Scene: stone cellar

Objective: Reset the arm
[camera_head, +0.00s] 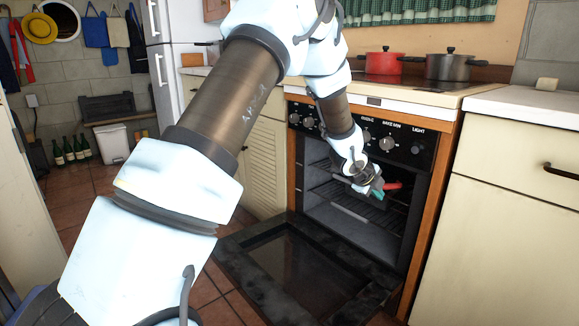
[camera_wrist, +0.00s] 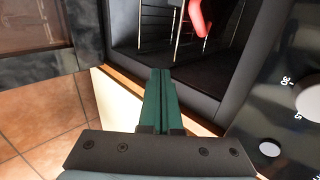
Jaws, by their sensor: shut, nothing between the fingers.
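My gripper (camera_head: 374,190) is at the end of my arm, in front of the open oven (camera_head: 335,205). In the wrist view its green fingers (camera_wrist: 160,100) are pressed together with nothing between them. The oven door (camera_head: 300,265) is lowered and lies open below the gripper. A red object (camera_head: 392,187) shows just behind the gripper in the oven opening, and it also shows in the wrist view (camera_wrist: 200,18). The gripper does not hold it. Part of the oven's inside is hidden by my arm.
The knob panel (camera_head: 405,147) is just above the gripper. A red pot (camera_head: 384,61) and a grey pot (camera_head: 450,66) stand on the stovetop. A cream cabinet (camera_head: 510,215) closes off the right. Tiled floor (camera_head: 80,190) with several bottles lies at the left.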

